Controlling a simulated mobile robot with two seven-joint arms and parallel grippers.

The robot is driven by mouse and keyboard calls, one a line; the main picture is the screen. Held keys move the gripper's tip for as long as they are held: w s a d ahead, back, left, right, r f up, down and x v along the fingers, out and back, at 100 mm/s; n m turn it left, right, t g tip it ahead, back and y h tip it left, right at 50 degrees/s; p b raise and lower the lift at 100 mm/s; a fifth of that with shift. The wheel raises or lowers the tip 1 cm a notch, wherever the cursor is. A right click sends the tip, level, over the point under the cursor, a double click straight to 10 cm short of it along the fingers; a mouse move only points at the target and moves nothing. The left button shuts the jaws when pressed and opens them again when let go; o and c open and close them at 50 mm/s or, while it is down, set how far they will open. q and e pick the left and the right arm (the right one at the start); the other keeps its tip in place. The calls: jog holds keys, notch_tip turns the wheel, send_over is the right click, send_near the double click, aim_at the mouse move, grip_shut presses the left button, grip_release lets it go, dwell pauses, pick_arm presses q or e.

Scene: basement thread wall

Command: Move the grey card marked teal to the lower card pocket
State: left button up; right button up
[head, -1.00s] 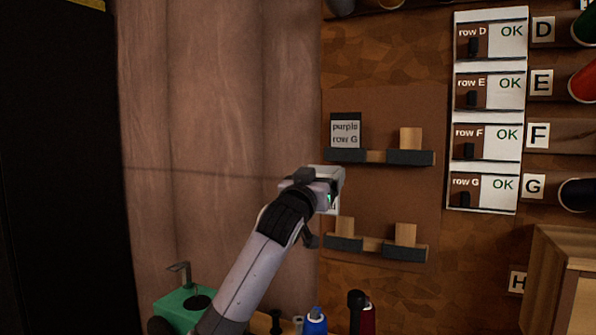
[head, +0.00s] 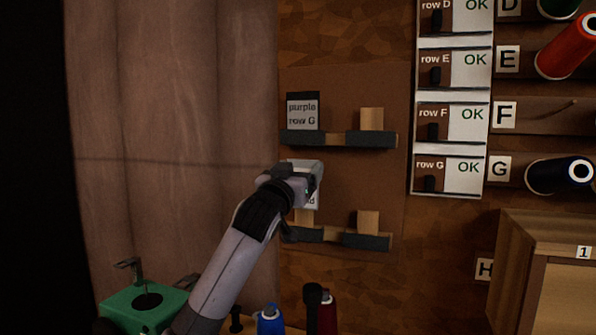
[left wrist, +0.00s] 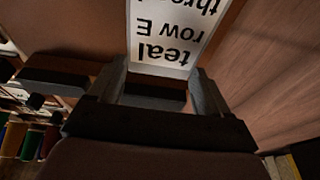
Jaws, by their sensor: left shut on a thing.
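My left gripper (head: 305,181) is shut on the grey card marked teal. The card shows in the left wrist view (left wrist: 172,36) upside down, reading "teal" and "row E", between the fingers (left wrist: 160,84). In the head view only a strip of the card (head: 313,203) shows below the gripper; the rest is hidden. The lower card pocket (head: 367,242) is a wooden ledge with two dark front lips and wooden uprights. The gripper is above its left part. I cannot tell whether the card touches it. My right gripper is not in view.
The upper pocket (head: 372,140) holds a card marked purple row G (head: 302,112) at its left. Row cards (head: 449,121) and thread spools (head: 560,176) are at right. A curtain (head: 170,150) hangs left.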

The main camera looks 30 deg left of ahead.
pick_arm(q)
notch_tip(320, 180, down, 6)
jog(key=b, duration=0.3)
jog(key=shift+b, duration=0.3)
jog(key=shift+w+r+p, duration=0.1)
jog(key=shift+p, duration=0.2)
jog(key=shift+f, duration=0.35)
dwell(0.4)
jog(key=o, duration=0.7)
